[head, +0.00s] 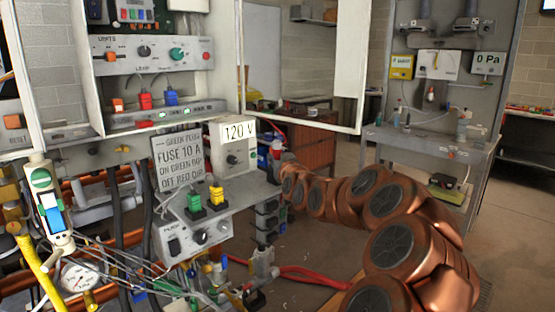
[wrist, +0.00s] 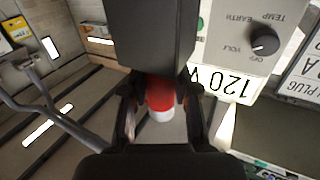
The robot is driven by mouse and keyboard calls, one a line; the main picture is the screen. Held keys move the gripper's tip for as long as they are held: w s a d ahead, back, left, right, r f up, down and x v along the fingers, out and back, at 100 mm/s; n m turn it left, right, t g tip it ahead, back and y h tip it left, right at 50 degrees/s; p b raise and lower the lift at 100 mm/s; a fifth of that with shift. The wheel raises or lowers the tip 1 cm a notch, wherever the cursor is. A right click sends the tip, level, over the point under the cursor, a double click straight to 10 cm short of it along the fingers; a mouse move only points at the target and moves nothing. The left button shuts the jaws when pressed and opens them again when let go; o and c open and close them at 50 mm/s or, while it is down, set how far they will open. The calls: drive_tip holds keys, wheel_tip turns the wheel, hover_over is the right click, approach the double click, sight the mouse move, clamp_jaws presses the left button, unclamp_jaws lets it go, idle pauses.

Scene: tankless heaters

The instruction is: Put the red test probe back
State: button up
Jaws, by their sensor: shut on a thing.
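In the wrist view my gripper (wrist: 160,103) is closed around a red piece with a white end, which I take as the red test probe (wrist: 160,92). A large dark block covers the view just above it; I cannot tell whether it belongs to the probe. The white meter (head: 232,158) reads 120 V and stands on a grey box. It also shows upside down beside my gripper in the wrist view (wrist: 240,40). In the head view my arm reaches in from the right and its end is beside the meter, largely hidden. The probe's holder cannot be made out.
A sign (head: 177,160) stands left of the meter. Green and yellow plugs (head: 215,193) sit on the grey box (head: 200,222). An open cabinet (head: 150,55) with red, blue and orange plugs is above. Cables crowd the lower left. Open floor lies right of the meter.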

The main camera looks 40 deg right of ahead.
drive_tip(key=shift+f, duration=0.15)
drive_tip(key=o, duration=0.9)
drive_tip(key=shift+r, duration=0.2)
drive_tip(key=b+v, duration=0.2)
drive_tip(key=v, duration=1)
idle(0.4)
idle(0.3)
